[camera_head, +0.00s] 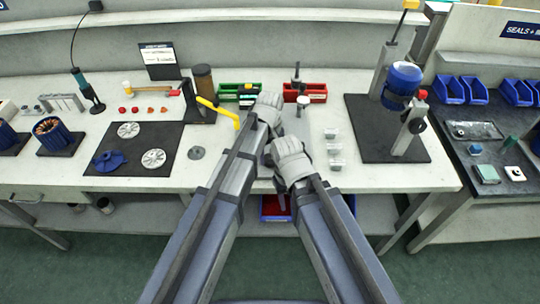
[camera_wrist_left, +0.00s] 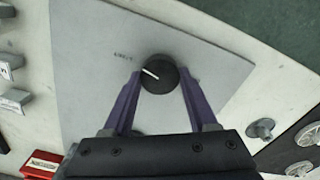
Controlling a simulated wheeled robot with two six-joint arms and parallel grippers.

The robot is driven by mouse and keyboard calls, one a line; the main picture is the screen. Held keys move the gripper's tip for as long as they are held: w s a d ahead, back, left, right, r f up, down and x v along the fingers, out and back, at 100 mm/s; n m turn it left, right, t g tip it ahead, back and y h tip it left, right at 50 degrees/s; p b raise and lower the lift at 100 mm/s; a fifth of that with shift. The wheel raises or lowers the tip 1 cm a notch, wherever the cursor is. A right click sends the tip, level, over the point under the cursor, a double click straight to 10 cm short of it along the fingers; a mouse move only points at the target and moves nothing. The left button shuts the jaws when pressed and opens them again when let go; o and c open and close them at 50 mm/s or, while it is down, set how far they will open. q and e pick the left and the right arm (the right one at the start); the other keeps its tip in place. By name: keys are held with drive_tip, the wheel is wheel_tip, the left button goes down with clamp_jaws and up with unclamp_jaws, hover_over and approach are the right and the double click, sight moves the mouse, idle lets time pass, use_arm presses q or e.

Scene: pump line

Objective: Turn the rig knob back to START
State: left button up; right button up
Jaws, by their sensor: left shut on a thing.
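The black round knob (camera_wrist_left: 163,82) sits on a light grey panel (camera_wrist_left: 95,85) in the left wrist view. Its white pointer line points left and slightly up, toward small dark printing (camera_wrist_left: 123,57) that I cannot read clearly. My left gripper (camera_wrist_left: 160,75) has a purple finger on each side of the knob, shut on it. In the head view my left gripper (camera_head: 268,106) is over the middle of the bench and the knob is not clear there. My right gripper (camera_head: 290,158) is close beside it, nearer the bench's front edge; its fingers cannot be made out.
A dark mat (camera_head: 105,168) with discs and a blue impeller lies left. Green and red bins (camera_head: 316,88) are behind. A blue motor stand (camera_head: 403,78) is at right. A yellow-handled lever (camera_head: 220,112) stands close left.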

sight(270, 158)
use_arm(q)
drive_tip(key=shift+n, duration=1.5)
drive_tip(key=o, duration=1.4)
drive_tip(key=shift+c, duration=0.2)
drive_tip(key=shift+r, duration=0.15)
wheel_tip(270, 158, up, 8)
drive_tip(key=p, duration=0.8)
drive_tip(key=shift+f, duration=0.2)
